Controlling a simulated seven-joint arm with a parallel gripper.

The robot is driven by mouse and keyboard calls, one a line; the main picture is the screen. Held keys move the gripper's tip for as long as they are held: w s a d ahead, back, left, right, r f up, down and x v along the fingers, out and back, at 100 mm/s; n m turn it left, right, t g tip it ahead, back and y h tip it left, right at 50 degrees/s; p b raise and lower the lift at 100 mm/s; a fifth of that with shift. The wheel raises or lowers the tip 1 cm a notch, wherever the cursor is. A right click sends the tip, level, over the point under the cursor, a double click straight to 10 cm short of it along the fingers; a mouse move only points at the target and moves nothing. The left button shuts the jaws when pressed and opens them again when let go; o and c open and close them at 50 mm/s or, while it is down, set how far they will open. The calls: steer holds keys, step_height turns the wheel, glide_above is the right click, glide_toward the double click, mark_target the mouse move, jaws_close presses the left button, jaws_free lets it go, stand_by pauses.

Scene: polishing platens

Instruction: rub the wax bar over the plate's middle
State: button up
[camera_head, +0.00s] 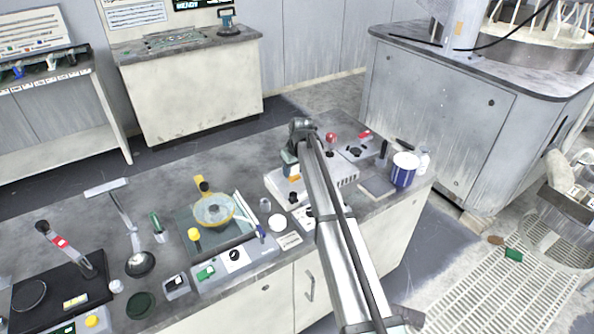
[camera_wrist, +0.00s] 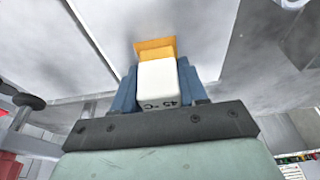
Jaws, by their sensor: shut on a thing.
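My gripper (camera_wrist: 158,78) has blue fingers shut on the wax bar (camera_wrist: 155,49). The bar has an orange tip and a white body marked "45 °C". The tip points away from the fingers toward a smooth, light grey plate surface (camera_wrist: 100,35). I cannot tell whether the tip touches it. In the head view my gripper (camera_head: 290,170) is above the left part of a pale bench unit (camera_head: 276,186), with the bar's orange end (camera_head: 295,178) just below the fingers. My arm hides part of the unit, and the plate's middle is not clear there.
Right of my arm are a flat grey pad (camera_head: 377,187) and a blue-and-white tub (camera_head: 404,170). A red knob (camera_head: 331,137) stands behind.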

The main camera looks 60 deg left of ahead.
mark_target(287, 183)
steer(key=shift+s+a, duration=0.25)
steer(key=shift+a, duration=0.4)
steer(key=shift+s+a, duration=0.25)
steer(key=shift+a, duration=0.35)
steer(key=shift+s+d, duration=0.1)
steer(key=shift+d, duration=2.5)
steer(key=a, duration=0.5)
steer(key=shift+a, duration=0.15)
steer(key=shift+d, duration=2.45)
steer(key=shift+s+a, duration=0.3)
steer(key=shift+a, duration=0.6)
steer(key=shift+s+a, duration=0.35)
steer(key=shift+a, duration=0.35)
steer(key=shift+s+a, duration=0.3)
steer(key=shift+a, duration=0.35)
steer(key=shift+s, duration=0.1)
steer(key=d, duration=0.4)
steer(key=shift+a, duration=2.15)
steer(key=shift+d, duration=2.6)
steer(key=r, duration=0.3)
steer(key=shift+a+r, duration=0.1)
steer(key=shift+a, duration=0.1)
steer(key=shift+r, duration=2.45)
